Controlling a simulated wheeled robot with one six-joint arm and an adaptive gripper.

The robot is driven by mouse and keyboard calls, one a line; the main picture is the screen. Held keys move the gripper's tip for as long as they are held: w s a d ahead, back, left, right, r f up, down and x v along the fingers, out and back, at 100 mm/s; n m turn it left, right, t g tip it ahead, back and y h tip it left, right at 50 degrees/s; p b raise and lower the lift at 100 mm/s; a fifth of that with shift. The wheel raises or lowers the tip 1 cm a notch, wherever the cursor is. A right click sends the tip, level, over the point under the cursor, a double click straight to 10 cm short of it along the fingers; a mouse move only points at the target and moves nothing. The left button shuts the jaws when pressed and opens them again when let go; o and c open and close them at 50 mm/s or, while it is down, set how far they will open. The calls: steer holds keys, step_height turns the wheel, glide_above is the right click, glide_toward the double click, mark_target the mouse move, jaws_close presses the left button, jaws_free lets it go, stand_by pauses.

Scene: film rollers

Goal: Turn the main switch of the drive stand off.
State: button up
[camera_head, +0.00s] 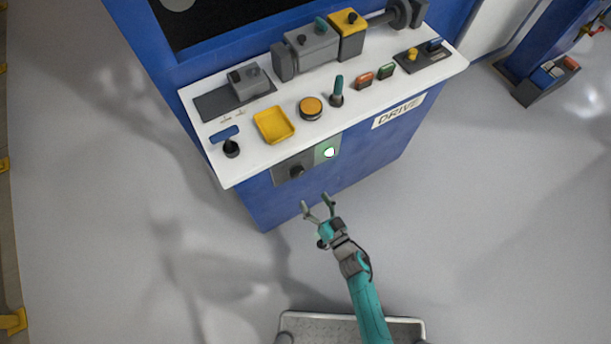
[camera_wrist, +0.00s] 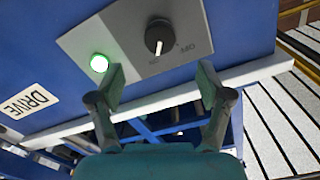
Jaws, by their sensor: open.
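The blue drive stand (camera_head: 362,163) has a white top with a DRIVE label. On its front face a grey plate carries a dark round rotary switch (camera_head: 296,171), left of a lit lamp (camera_head: 329,152). In the wrist view, the switch (camera_wrist: 158,36) has a white pointer line aimed toward the picture's bottom. Small markings beside it are hard to read. The lamp glows green (camera_wrist: 99,63). My gripper (camera_head: 317,205) is open and empty, in front of and apart from the plate. In the wrist view its fingers (camera_wrist: 162,82) are spread, with the switch beyond the gap.
The stand's white top (camera_head: 345,125) overhangs the plate and holds a yellow tray (camera_head: 273,125), an orange button (camera_head: 311,108), a green-handled lever (camera_head: 338,90) and other controls. Another blue machine (camera_head: 548,50) stands at upper right. The grey floor is clear on both sides.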

mark_target(299, 176)
steer(key=x, duration=1)
steer(key=shift+w+a, duration=0.15)
steer(key=shift+a, duration=0.05)
steer(key=c, duration=1.2)
